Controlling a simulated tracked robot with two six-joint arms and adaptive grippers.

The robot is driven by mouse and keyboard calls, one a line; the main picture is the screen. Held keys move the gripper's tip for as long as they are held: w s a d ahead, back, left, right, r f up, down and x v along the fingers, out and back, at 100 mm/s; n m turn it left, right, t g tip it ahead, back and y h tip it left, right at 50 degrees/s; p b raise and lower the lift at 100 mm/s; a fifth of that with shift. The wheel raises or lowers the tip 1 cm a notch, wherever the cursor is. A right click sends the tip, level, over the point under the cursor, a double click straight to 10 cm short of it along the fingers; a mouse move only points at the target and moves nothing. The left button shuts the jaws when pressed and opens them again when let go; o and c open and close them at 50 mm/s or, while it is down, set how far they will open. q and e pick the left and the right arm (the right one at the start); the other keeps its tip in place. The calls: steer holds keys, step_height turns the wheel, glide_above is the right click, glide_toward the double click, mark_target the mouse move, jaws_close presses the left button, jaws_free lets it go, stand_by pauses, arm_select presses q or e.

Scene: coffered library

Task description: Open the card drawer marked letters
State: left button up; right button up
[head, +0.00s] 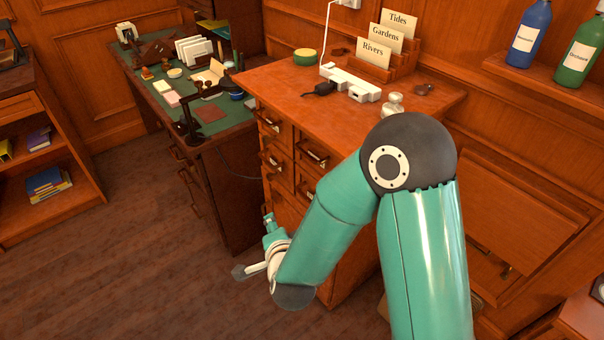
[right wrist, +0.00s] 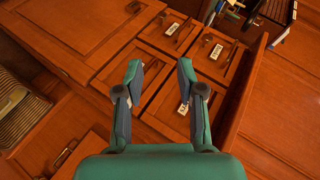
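The card cabinet (head: 282,85) stands in the middle of the head view, its front partly hidden behind my right arm. Its small drawers carry dark handles and white labels; an upper drawer (head: 268,121) and one below it (head: 275,163) show there. In the right wrist view several drawer fronts show, with labels such as an upper one (right wrist: 172,28), a right one (right wrist: 216,52) and a lower one (right wrist: 183,101). The lettering is too small to read. The drawers look shut. My right gripper (right wrist: 161,76) is open and empty, apart from the drawer fronts. My left gripper is not in view.
On the cabinet top are a power strip (head: 350,84), a card holder (head: 370,70) and a green-yellow tin (head: 305,57). A cluttered green-topped desk (head: 222,127) stands to the left. Open floor (head: 110,255) lies at the lower left.

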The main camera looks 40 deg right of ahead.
steer(key=s+d+r+m+t+h+b, duration=0.1)
steer(key=s+d+r+m+h, duration=0.15)
steer(key=r+m, duration=0.25)
steer(key=s+d+r+m+h+b, duration=0.1)
steer(key=d+r+m+h, duration=0.2)
steer(key=r+m+h, duration=0.15)
arm_select(q)
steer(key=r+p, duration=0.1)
steer(key=p, duration=0.3)
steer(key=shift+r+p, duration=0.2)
steer(key=shift+p, duration=0.15)
arm_select(e)
glide_toward(308, 154)
steer(key=shift+y, duration=0.4)
steer(key=x, duration=1)
steer(key=shift+s+d+f, duration=0.15)
steer(key=c, duration=0.7)
jaws_close()
